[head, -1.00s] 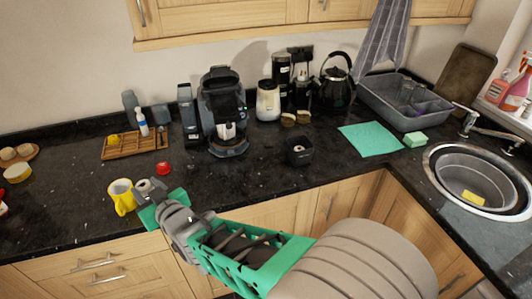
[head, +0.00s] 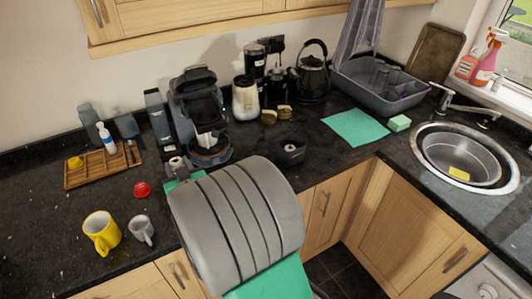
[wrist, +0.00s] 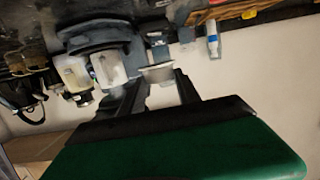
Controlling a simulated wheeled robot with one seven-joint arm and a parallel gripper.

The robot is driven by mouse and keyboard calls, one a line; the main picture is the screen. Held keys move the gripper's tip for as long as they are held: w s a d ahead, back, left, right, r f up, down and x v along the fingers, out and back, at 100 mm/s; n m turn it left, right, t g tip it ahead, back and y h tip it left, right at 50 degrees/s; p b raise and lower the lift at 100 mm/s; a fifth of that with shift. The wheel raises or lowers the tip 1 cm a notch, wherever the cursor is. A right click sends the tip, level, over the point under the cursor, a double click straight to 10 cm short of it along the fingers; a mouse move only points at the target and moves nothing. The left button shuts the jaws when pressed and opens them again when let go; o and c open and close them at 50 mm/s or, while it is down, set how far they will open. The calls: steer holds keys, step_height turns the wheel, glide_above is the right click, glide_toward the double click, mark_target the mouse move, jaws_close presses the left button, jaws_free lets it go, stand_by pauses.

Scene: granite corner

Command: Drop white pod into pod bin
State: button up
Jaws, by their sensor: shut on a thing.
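The white pod (head: 176,163) is at the tip of my gripper (head: 180,172), in front of the coffee machine in the head view. My gripper is shut on it; the wrist view shows the pod (wrist: 159,74) between the two dark fingers (wrist: 158,90). My own arm hides most of the gripper in the head view. The pod bin, a small black square container (head: 291,151), stands on the counter to the right of the gripper. A pale round thing shows inside the bin. The held pod is apart from the bin.
The coffee machine (head: 203,115) stands just behind the gripper. A red pod (head: 142,188), a yellow mug (head: 101,232) and a grey mug (head: 141,229) are at the left. A green cloth (head: 355,127) lies right of the bin. The kettle (head: 313,75) stands behind.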

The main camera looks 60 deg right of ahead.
steer(key=s+d+m+g+h, duration=0.3)
steer(key=s+d, duration=0.1)
steer(key=d, duration=0.6)
steer(key=s+d+m+g+h, duration=0.2)
steer(key=s+d+m+h, duration=0.15)
steer(key=d, duration=0.65)
steer(key=s+d+r+m+g+h+b, duration=0.1)
steer(key=s+d+r+m+g, duration=0.2)
steer(key=s+d+r+g, duration=0.25)
steer(key=s+d+r+m+g+h, duration=0.1)
steer(key=s+d+r+m+g, duration=0.25)
steer(key=s+d, duration=0.4)
step_height(320, 180, down, 6)
steer(key=a+b, duration=0.1)
steer(key=b, duration=0.1)
steer(key=shift+s+f, duration=0.25)
steer(key=shift+s, duration=0.05)
steer(key=o, duration=1.4)
steer(key=a, duration=0.2)
steer(key=a+r+b, duration=0.1)
steer(key=a, duration=0.2)
steer(key=a+b, duration=0.1)
steer(key=a, duration=0.1)
steer(key=shift+w+a+r, duration=0.15)
steer(key=shift+a+r, duration=0.1)
steer(key=shift+a, duration=0.1)
